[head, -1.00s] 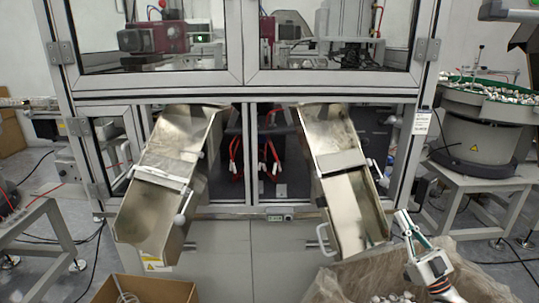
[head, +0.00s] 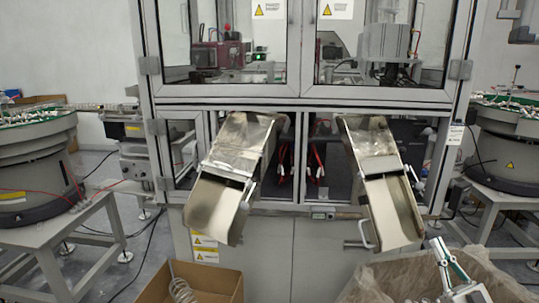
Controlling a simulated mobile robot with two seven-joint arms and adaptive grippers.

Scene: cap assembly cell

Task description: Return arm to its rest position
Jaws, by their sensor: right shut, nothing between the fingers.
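My right gripper (head: 440,250) is at the lower right of the head view, in front of and below the right metal chute. It is shut and empty, pointing up, and appears over the large lined box (head: 380,284). The lower part of the right arm is cut off by the bottom edge. My left arm and gripper are not in view.
Two metal chutes, left (head: 216,205) and right (head: 392,208), slope out of the glazed machine cabinet (head: 300,103). A cardboard box (head: 228,284) with a coiled tube stands below the left chute. Bowl feeders on stands, left (head: 35,165) and right (head: 510,150), flank the cabinet.

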